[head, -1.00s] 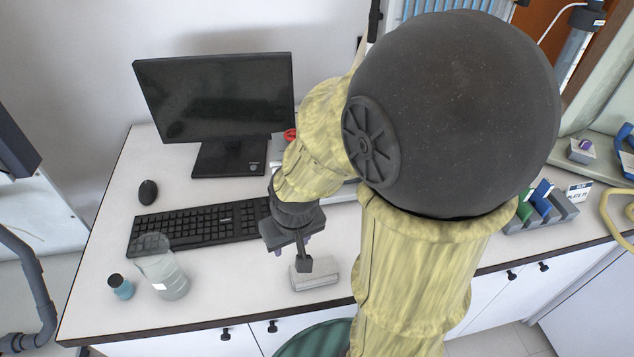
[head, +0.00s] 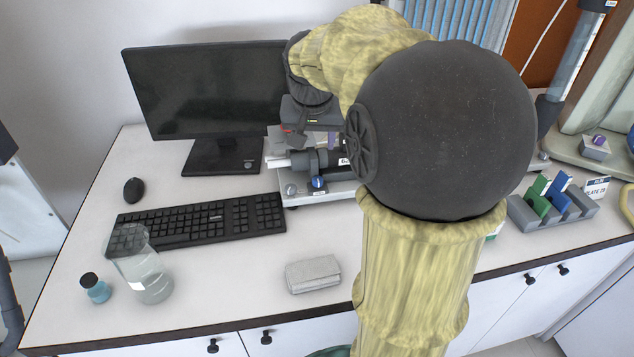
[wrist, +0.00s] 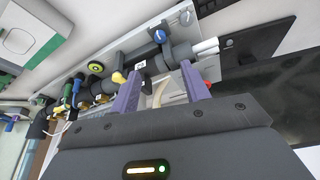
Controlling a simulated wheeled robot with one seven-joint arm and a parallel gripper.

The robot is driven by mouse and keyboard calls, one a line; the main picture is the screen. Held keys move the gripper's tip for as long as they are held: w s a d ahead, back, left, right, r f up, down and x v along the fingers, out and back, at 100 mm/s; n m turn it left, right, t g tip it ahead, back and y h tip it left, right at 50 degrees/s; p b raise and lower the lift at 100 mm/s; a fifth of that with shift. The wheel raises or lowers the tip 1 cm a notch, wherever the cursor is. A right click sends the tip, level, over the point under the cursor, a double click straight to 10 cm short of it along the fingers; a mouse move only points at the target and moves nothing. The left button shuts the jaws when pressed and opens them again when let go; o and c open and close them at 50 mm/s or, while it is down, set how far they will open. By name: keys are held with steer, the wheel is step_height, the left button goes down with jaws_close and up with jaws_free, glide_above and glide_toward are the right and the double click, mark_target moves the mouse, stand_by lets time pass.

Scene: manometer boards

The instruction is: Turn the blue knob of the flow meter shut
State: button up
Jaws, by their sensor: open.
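A blue knob (head: 318,182) with a white mark sits low on the front of a grey board (head: 345,196) behind the keyboard. It also shows in the wrist view (wrist: 160,36), beyond my fingertips. Dark fittings and a grey cylinder (head: 312,160) are mounted just behind it. My gripper (head: 318,140) is over the board, above and behind the knob. In the wrist view my two purple fingers (wrist: 160,75) are apart, with no knob between them; a pale curved piece shows in the gap. My arm hides the board's right part in the head view.
A monitor (head: 215,95) stands behind the board's left end. A keyboard (head: 200,226), a glass beaker (head: 148,275) and a small bottle (head: 96,288) are on the left. A grey box (head: 313,274) lies in front. Yellow (wrist: 118,78) and green (wrist: 97,67) parts are further along the board.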

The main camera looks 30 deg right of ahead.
mark_target(317, 180)
steer(key=x, duration=1.7)
steer(key=shift+f+b, duration=0.25)
steer(key=shift+b, duration=0.05)
steer(key=c, duration=1)
